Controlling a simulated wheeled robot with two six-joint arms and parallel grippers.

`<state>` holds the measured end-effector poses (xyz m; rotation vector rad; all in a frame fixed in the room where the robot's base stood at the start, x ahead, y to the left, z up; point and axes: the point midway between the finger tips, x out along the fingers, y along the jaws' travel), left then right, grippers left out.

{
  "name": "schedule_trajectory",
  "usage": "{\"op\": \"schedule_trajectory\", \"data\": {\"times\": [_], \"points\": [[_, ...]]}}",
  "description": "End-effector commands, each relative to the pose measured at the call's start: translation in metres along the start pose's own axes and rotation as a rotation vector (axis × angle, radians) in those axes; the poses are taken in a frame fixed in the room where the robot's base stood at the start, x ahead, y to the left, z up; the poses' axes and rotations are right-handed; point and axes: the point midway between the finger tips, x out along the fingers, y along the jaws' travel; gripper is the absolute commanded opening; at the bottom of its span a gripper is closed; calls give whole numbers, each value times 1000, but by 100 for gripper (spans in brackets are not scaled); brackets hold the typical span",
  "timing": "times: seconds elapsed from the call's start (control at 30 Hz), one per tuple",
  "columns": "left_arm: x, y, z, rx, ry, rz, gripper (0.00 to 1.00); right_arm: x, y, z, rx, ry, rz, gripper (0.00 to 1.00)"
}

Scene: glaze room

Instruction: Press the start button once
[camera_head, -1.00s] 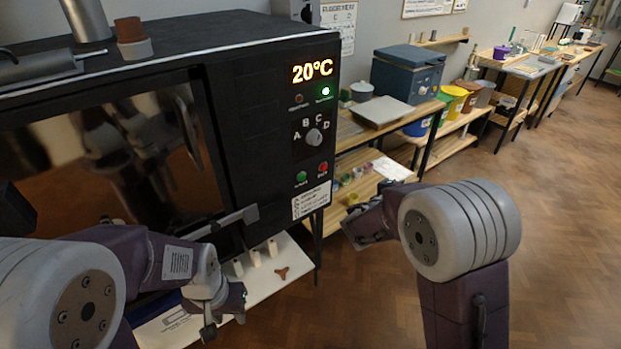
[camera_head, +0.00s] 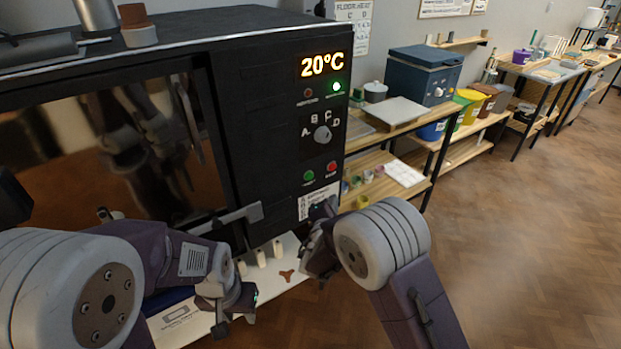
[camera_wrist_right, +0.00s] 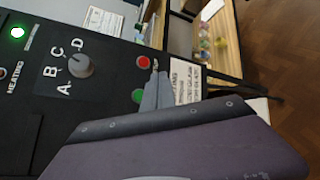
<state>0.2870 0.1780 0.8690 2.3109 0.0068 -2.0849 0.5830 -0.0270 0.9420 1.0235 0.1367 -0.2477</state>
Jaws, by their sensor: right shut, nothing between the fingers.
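The black kiln's control panel carries a green button (camera_head: 309,176), which I take for the start button, left of a red button (camera_head: 332,167). Both show in the right wrist view, the green button (camera_wrist_right: 138,96) partly beside the grey fingers and the red button (camera_wrist_right: 144,62) near their tips. My right gripper (camera_wrist_right: 155,75) is shut and empty, in front of the panel; contact cannot be told. In the head view the right gripper (camera_head: 323,208) is below the buttons, by the white label. My left gripper (camera_head: 238,310) hangs low before the kiln; its finger opening is unclear.
The kiln display (camera_head: 322,65) reads 20°C, with a lit green lamp (camera_head: 337,86) and a dial (camera_head: 322,133) below. A door handle (camera_head: 240,217) juts out left of my right gripper. A white shelf (camera_head: 275,292) with small posts lies below. Wooden benches stand right.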

Motion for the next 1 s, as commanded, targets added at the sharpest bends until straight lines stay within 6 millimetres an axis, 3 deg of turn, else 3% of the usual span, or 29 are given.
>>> {"op": "schedule_trajectory", "data": {"times": [0.17,0.53,0.7,1.0], "points": [[-6,0,-1,0,0,0,36,6,6,-3,1,0,0,0],[-29,1,-3,0,0,0,36,42,33,-30,2,0,0,0],[-18,0,-2,0,0,0,36,56,39,-41,1,-2,1,0],[-17,0,-2,0,0,0,36,62,45,-44,1,0,0,0]]}}
